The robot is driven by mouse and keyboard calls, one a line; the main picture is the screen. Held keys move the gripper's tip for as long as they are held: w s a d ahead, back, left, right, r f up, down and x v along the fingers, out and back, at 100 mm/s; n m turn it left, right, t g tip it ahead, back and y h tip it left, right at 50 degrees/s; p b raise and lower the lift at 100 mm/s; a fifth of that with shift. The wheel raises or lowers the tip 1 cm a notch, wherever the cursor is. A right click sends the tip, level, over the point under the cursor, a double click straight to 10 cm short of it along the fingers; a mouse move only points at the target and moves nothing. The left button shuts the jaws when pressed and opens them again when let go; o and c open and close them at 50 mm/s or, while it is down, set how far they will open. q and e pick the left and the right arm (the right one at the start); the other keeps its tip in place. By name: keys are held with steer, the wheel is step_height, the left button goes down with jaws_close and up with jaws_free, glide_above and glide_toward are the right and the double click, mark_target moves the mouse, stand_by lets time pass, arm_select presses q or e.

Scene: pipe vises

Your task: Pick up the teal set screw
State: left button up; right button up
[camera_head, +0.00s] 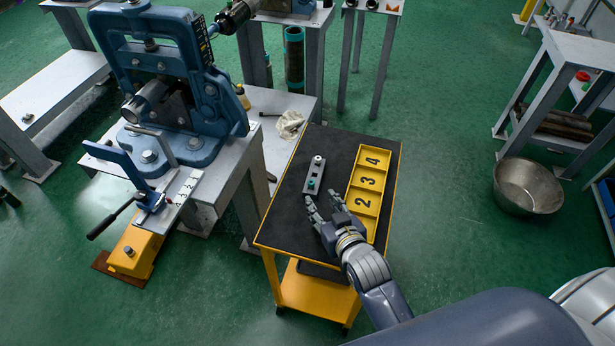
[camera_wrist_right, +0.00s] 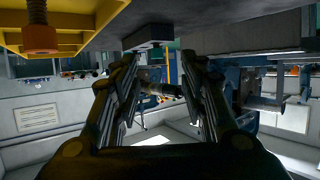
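The teal set screw (camera_head: 311,184) stands upright at the near end of a small grey block (camera_head: 314,174) on the black-topped cart. My right gripper (camera_head: 323,200) is open and empty, just on the near side of the block, its fingers pointing toward the screw. In the right wrist view, the two fingers (camera_wrist_right: 158,62) are spread, with the block (camera_wrist_right: 147,34) beyond and between them; that view appears upside down. I cannot make out the teal screw clearly there. My left gripper is not in view.
A yellow tray (camera_head: 379,149) numbered 2, 3 and 4 lies right of the block. An orange-brown bolt (camera_wrist_right: 40,38) shows at the tray in the wrist view. A blue vise (camera_head: 160,70) stands left on a bench. The black mat (camera_head: 290,222) is bare left of the gripper.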

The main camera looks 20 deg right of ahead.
mark_target(312, 185)
steer(key=x, duration=0.2)
steer(key=shift+w+f, duration=0.1)
steer(key=shift+w, duration=0.3)
steer(key=shift+w+f, duration=0.1)
steer(key=shift+w, duration=0.2)
steer(key=x, duration=0.4)
steer(key=shift+w+d+r, duration=0.2)
steer(key=shift+r, duration=0.15)
steer(key=shift+w+f, duration=0.15)
steer(key=shift+w, duration=0.15)
steer(key=shift+f, duration=0.1)
steer(key=shift+c, duration=1.3)
steer(key=c, duration=0.5)
jaws_close()
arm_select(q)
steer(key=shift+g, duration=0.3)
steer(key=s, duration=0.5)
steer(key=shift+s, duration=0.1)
